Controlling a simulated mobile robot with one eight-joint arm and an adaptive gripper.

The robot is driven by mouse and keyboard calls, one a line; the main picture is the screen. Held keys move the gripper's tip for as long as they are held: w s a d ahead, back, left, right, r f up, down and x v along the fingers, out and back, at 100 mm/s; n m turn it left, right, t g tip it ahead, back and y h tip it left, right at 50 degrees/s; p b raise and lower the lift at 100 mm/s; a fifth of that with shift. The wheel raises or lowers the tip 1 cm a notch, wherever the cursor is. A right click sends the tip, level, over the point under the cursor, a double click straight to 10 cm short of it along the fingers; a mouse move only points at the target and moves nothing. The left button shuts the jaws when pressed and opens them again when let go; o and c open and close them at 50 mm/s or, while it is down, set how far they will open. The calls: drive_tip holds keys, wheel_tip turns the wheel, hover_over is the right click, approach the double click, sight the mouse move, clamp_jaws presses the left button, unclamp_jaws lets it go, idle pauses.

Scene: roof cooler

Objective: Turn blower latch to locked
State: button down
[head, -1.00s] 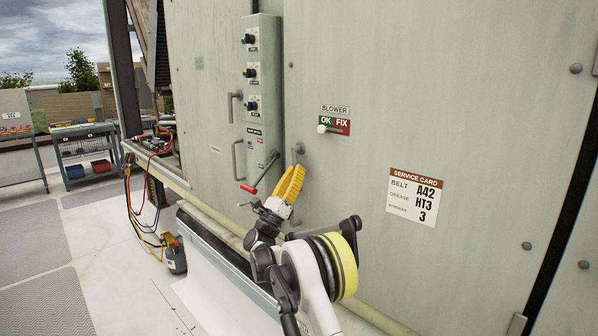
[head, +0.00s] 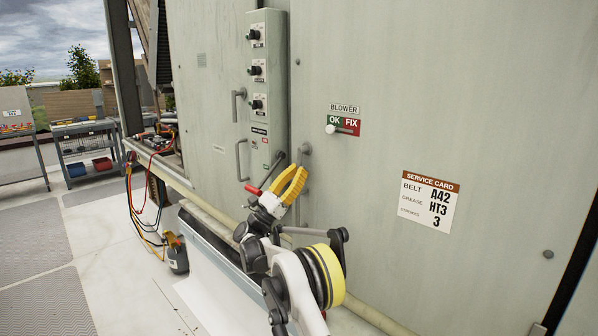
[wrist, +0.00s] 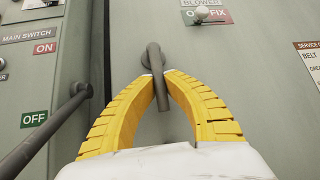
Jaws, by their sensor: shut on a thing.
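The blower latch (head: 304,151) is a grey bar handle on the large cabinet door, near that door's left edge. In the wrist view the latch bar (wrist: 157,75) stands nearly upright with a slight tilt. My gripper (head: 297,170) has yellow ribbed fingers, and they close around this bar. In the wrist view the fingers (wrist: 163,82) lie on both sides of the bar, with their tips near its upper part. The lower part of the latch is partly hidden behind the fingers in the head view. No locked mark for the latch is readable.
A main switch lever (head: 267,176) with a red tip slants close to my gripper's left; it shows as a dark bar (wrist: 45,130) in the wrist view. A BLOWER OK/FIX plate (head: 343,126) with a white knob and a service card (head: 429,202) are to the right.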

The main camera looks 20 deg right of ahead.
drive_tip(key=c, duration=1.4)
unclamp_jaws()
drive_tip(key=shift+w, duration=0.1)
drive_tip(key=shift+c, duration=0.2)
drive_tip(key=v, duration=1.2)
drive_tip(key=shift+a, duration=0.1)
